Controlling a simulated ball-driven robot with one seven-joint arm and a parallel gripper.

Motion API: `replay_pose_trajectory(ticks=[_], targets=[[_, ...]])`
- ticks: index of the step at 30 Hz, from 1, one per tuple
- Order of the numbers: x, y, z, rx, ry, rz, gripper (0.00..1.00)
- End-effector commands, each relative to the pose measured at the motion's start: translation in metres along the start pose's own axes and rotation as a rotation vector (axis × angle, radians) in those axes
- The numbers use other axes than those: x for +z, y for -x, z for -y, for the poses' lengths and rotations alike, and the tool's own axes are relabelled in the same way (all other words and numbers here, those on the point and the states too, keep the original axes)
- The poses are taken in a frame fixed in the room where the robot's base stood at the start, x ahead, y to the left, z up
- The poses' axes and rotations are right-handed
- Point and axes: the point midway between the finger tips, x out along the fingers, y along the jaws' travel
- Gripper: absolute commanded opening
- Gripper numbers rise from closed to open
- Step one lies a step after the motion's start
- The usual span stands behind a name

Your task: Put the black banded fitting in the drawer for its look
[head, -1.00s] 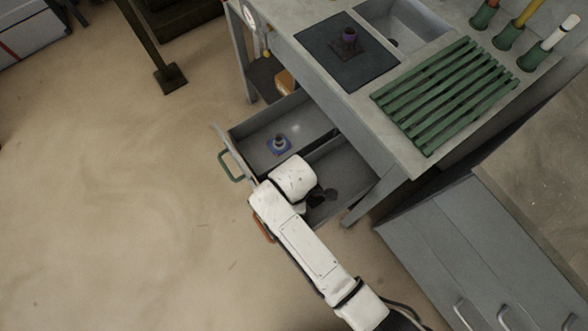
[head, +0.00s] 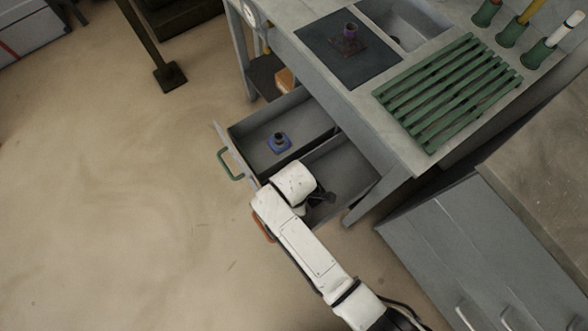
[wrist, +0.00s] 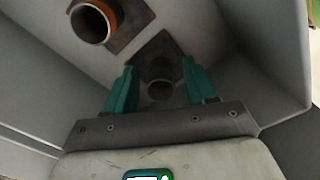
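In the wrist view, a dark fitting (wrist: 160,88) on a square dark plate lies in the drawer between the two green fingers of my gripper (wrist: 158,82). The fingers are apart, with gaps on both sides of it. I cannot make out a band on it. A second dark fitting (wrist: 90,24) with an orange band and a dark plate lies beside it. In the head view my gripper (head: 314,203) is low in the near drawer (head: 345,165), partly hidden by my arm. This drawer has an orange handle (head: 262,227). The far drawer (head: 308,118) has a green handle (head: 229,164).
A blue-plated fitting (head: 279,141) sits in the far drawer. A green slatted rack (head: 445,90) lies beside the mat. The drawer walls stand close around my gripper.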

Motion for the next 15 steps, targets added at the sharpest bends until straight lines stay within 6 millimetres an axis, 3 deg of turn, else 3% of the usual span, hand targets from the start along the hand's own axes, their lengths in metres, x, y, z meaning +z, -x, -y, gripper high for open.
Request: replay_pose_trajectory(ticks=[8,15], targets=[[0.0,0.005,0.0,0.0,0.0,0.0,0.55],[0.0,0.043,0.0,0.002,-0.001,-0.001,0.55]])
